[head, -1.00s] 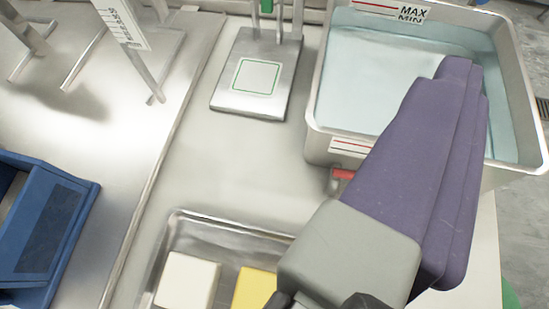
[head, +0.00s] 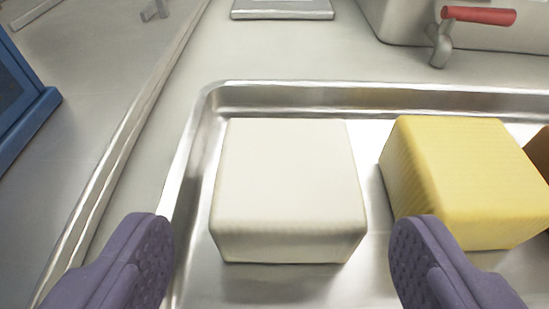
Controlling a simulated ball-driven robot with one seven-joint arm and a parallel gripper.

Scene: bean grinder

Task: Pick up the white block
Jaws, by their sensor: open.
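The white block (head: 287,180) sits in the left part of a shiny metal tray (head: 330,97). My gripper (head: 280,262) is open, with its two purple fingers at the lower left and lower right of the view. The white block shows between and beyond the fingertips, and nothing is held. The right fingertip overlaps the near left corner of a yellow block in the picture; I cannot tell whether they touch.
The yellow block (head: 460,175) sits right of the white one in the tray, with a brown block (head: 540,152) at the right edge. Behind stand a metal basin (head: 400,22) with a red-handled tap (head: 478,15) and a metal plate (head: 282,8). A blue bin (head: 20,100) is at left.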

